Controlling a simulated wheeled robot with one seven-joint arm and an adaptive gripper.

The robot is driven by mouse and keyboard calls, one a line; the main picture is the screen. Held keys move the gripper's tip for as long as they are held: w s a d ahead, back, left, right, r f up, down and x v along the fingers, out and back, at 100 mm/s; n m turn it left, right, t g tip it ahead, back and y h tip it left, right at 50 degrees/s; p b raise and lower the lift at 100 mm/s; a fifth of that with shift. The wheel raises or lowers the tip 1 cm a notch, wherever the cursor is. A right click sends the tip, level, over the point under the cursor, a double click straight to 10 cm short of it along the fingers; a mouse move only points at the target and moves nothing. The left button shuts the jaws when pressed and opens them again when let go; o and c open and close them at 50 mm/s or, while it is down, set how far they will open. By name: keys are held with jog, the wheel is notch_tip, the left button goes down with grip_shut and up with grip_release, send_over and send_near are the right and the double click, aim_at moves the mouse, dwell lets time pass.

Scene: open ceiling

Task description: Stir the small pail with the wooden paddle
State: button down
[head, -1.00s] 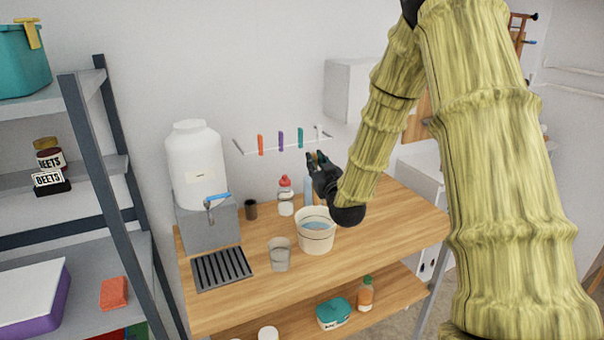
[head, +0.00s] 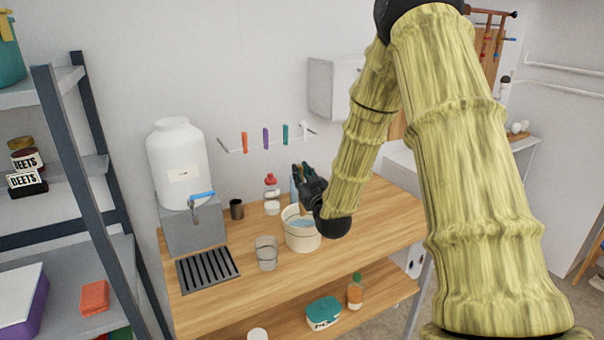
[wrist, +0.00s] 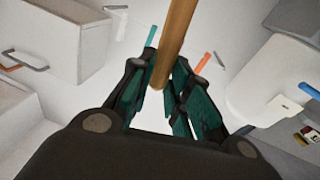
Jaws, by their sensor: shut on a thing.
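The small pail (head: 303,244) is a cream tub with a band around it and blue liquid inside, upright on the wooden workbench in the head view. My gripper (head: 299,171) is above the pail and partly in front of its right side. In the wrist view my gripper (wrist: 166,68) is shut on the wooden paddle (wrist: 177,38), whose round handle runs from between the fingers to the top edge. In the head view a short brown strip shows below my gripper at the pail's mouth. The paddle's lower end is hidden, so I cannot tell how deep it reaches.
A clear glass (head: 266,254) stands just left of the pail. A white water dispenser (head: 180,165) and a dark drip grate (head: 208,268) are further left. A red-capped bottle (head: 271,186) stands behind. The workbench (head: 385,220) is bare to the right.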

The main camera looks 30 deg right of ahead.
notch_tip(320, 180, down, 10)
jog(key=b, duration=0.7)
jog(key=shift+r, duration=0.15)
dwell(0.5)
jog(key=shift+s, duration=0.1)
dwell(0.4)
